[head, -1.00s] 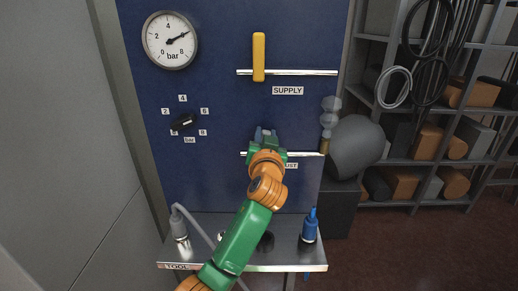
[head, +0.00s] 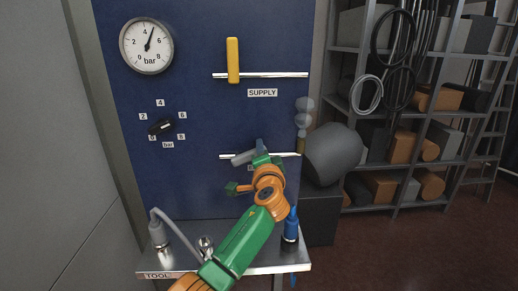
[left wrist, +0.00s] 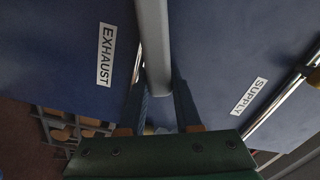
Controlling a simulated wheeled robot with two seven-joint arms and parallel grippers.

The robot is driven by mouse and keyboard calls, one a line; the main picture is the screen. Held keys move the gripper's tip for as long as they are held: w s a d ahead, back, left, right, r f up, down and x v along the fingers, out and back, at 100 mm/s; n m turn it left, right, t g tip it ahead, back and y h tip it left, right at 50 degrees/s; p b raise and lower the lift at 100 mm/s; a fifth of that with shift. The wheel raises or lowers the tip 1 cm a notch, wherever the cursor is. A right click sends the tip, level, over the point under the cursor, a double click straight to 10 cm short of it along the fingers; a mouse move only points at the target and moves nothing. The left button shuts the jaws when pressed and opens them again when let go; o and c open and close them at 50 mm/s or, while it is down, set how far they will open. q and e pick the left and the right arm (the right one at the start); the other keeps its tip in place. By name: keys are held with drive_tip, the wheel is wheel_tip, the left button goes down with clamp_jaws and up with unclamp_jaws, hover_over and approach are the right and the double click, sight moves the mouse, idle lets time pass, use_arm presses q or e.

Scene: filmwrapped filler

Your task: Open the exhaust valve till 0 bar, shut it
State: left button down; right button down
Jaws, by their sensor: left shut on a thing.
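The exhaust valve's grey handle (head: 243,158) is on the lower pipe (head: 226,155) of the blue panel, seen slanted near the pipe line. My left gripper (head: 262,150) is shut on it. In the left wrist view the grey handle (left wrist: 152,45) runs between the two fingers (left wrist: 160,105), beside the EXHAUST label (left wrist: 105,55). The gripper hides the valve body and most of the exhaust label in the head view. The pressure gauge (head: 147,45) has its needle a little past 4, between 4 and 6. My right gripper is out of view.
The yellow supply handle (head: 232,60) stands upright across the upper pipe. A black regulator knob (head: 161,127) is at left. A steel tool shelf (head: 185,260) below holds a grey hosed tool (head: 158,228) and a blue tool (head: 291,225). A grey rounded body (head: 332,153) stands right.

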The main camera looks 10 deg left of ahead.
use_arm(q)
drive_tip(key=shift+d+f+m+b, duration=0.15)
drive_tip(key=shift+f+m, duration=0.45)
drive_tip(key=shift+m, duration=0.35)
drive_tip(key=shift+d+f+m+b, duration=0.15)
drive_tip(key=shift+f+m, duration=0.45)
drive_tip(key=shift+m, duration=0.35)
drive_tip(key=c, duration=0.6)
unclamp_jaws()
drive_tip(key=shift+w, duration=0.1)
drive_tip(key=v, duration=0.7)
drive_tip(key=shift+b, duration=0.45)
drive_tip(key=shift+f, duration=0.1)
